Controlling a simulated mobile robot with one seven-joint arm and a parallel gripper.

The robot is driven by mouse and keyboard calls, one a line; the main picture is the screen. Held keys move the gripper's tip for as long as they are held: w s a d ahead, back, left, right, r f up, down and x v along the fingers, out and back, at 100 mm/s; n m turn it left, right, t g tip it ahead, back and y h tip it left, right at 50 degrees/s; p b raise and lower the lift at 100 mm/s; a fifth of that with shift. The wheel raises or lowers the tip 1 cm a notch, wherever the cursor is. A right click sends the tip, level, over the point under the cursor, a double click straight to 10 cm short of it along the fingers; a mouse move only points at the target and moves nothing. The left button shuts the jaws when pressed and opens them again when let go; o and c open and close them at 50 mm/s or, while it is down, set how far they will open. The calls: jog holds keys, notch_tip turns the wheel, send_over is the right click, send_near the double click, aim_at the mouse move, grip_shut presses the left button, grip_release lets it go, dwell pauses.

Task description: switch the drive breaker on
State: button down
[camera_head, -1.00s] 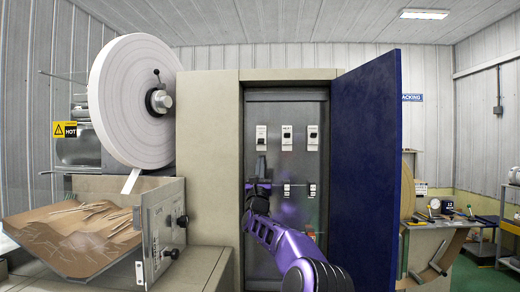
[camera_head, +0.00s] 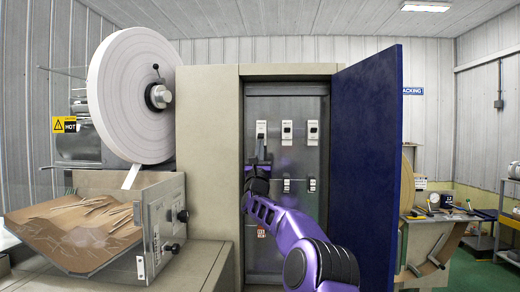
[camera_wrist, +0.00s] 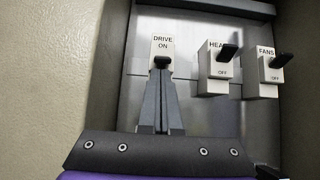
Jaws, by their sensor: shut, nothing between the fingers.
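The drive breaker (camera_head: 261,128) is the leftmost white switch in the top row inside the open cabinet. In the wrist view its plate (camera_wrist: 163,45) reads DRIVE and ON, with the dark lever (camera_wrist: 162,61) below the word ON. The lower part of the plate is hidden by my fingers. My gripper (camera_head: 263,157) is shut and empty, pointing at the breaker from below. In the wrist view its fingertips (camera_wrist: 162,73) are right under the lever; I cannot tell whether they touch it.
The heat breaker (camera_wrist: 219,65) and fans breaker (camera_wrist: 268,70) stand to the right, levers above the word OFF. Smaller switches (camera_head: 287,185) sit lower on the panel. The cabinet wall (camera_wrist: 45,60) is close on the left. The blue door (camera_head: 365,165) stands open on the right.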

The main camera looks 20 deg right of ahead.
jog(key=shift+s+a+r+g+y+b, duration=0.1)
jog(key=shift+s+r+g+y+b, duration=0.2)
jog(key=shift+g+b, duration=0.3)
jog(key=shift+s+a+r+g+y+b, duration=0.1)
jog(key=shift+s+r+g+y+b, duration=0.25)
jog(key=shift+g, duration=0.35)
jog(key=shift+b, duration=0.3)
jog(key=shift+s+a+r, duration=0.15)
jog(key=shift+s+r, duration=0.1)
jog(key=shift+r, duration=0.4)
jog(key=shift+f, duration=0.1)
jog(key=b, duration=0.8)
send_near(260, 137)
jog(key=s+a+r, duration=0.2)
jog(key=s+r, duration=0.1)
jog(key=s, duration=0.2)
jog(key=shift+w+f, duration=0.1)
jog(key=shift+f, duration=0.1)
